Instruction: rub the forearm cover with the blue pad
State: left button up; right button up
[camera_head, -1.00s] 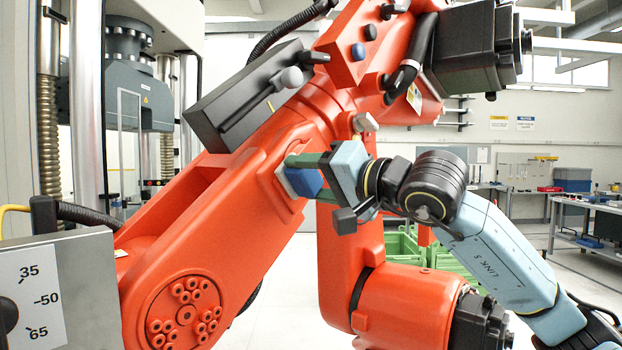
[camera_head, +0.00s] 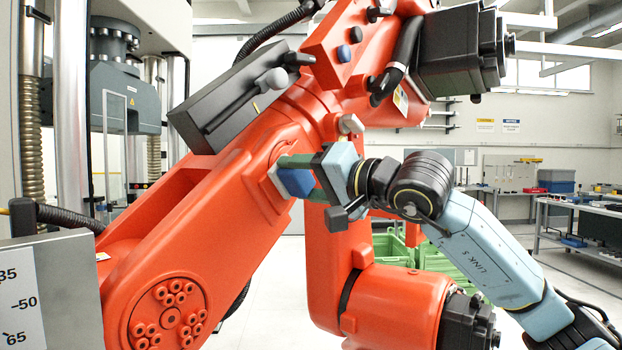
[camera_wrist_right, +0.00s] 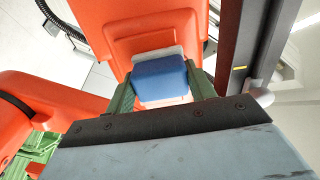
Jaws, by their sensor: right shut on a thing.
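The large orange robot arm fills the middle of the head view. Its forearm cover (camera_head: 250,185) is the orange surface beside the pad; I cannot tell exactly where its edges lie. The blue pad (camera_head: 296,182), with a pale layer on its far side, is between the green fingers of my right gripper (camera_head: 300,178). In the right wrist view the blue pad (camera_wrist_right: 160,82) sits between both fingers, its pale face against or very close to the orange surface (camera_wrist_right: 150,35). Contact itself is hard to confirm. My left gripper is not in view.
A dark grey box (camera_head: 240,98) with knobs is mounted above the pad on the orange arm. A grey panel with a number scale (camera_head: 22,300) stands at the lower left. Green crates (camera_head: 445,258) and a workbench (camera_head: 590,210) are behind at the right.

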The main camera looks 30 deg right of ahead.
jog(key=shift+s+a, duration=0.25)
jog(key=shift+a, duration=0.65)
jog(key=shift+s+f, duration=0.1)
jog(key=shift+s+b, duration=0.5)
jog(key=shift+b, duration=0.05)
jog(key=b+v, duration=0.2)
jog(key=v, duration=0.2)
jog(key=shift+d, duration=0.25)
jog(key=shift+s+d, duration=0.1)
jog(key=shift+s, duration=0.15)
